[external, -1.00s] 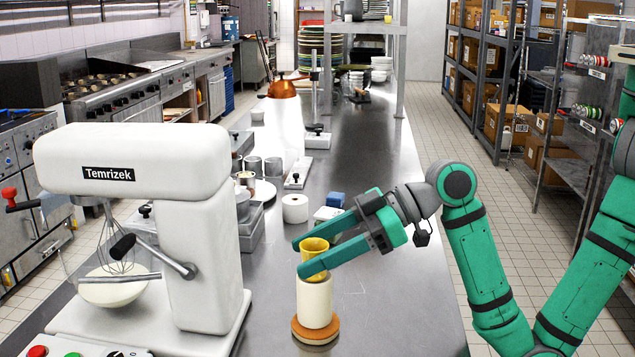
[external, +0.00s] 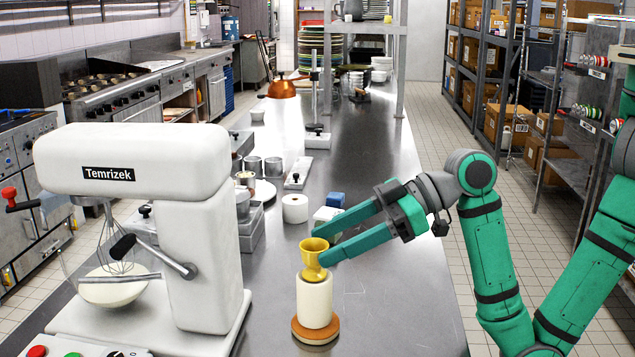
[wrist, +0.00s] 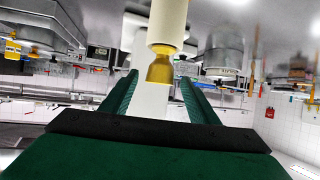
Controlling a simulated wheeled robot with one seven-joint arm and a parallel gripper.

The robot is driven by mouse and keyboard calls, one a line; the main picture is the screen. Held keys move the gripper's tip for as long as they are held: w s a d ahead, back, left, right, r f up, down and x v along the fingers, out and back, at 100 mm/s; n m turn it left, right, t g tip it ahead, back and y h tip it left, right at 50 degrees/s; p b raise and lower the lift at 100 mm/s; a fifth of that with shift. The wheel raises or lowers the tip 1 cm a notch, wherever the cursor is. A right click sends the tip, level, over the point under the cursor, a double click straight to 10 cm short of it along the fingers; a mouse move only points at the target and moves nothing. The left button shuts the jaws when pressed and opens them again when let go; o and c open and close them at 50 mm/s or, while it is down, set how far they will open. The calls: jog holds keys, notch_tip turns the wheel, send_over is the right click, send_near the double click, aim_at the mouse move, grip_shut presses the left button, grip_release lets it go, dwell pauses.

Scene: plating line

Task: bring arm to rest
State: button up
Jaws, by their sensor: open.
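My gripper (external: 318,245) is open, its two green fingers level above the steel counter. A yellow egg-cup-shaped cup (external: 314,262) stands upright on a cream cylinder (external: 315,301), which rests on a round orange-brown base (external: 315,330). In the external view the fingertips are just to the right of the cup and overlap its edge; I cannot tell if they touch it.
A white mixer (external: 205,235) stands at the left of the counter (external: 400,300). The counter to the right of the cylinder is clear. Shelves (external: 490,70) line the right.

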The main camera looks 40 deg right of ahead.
jog(key=w+d+r+t+y, duration=0.3)
jog(key=w+d+r, duration=0.1)
jog(key=w+r, duration=0.25)
jog(key=w+d+f+m+t+h, duration=0.1)
jog(key=d+f+m+t+h, duration=0.1)
jog(key=d+f, duration=0.4)
jog(key=w+d+f+m+t+h, duration=0.1)
jog(key=d+f, duration=0.4)
jog(key=d, duration=0.8)
jog(key=w+d+f+m+t+h, duration=0.1)
jog(key=d+f+m+t+h, duration=0.2)
jog(key=d, duration=0.7)
jog(key=shift+w+f+m+h, duration=0.2)
jog(key=shift+f+m+h, duration=0.4)
jog(key=shift+f+m, duration=0.95)
jog(key=s+d+f+m+t+h, duration=0.1)
jog(key=s+d+f+m+h, duration=0.2)
jog(key=s+d, duration=0.35)
jog(key=s+d+f+m+h, duration=0.1)
jog(key=s+d+f+h, duration=0.1)
jog(key=s+d+f, duration=0.4)
jog(key=s+a+f+n+g+h, duration=0.1)
jog(key=s+f+h, duration=0.1)
jog(key=s, duration=1.2)
jog(key=shift+s+a, duration=0.2)
jog(key=shift+s, duration=0.05)
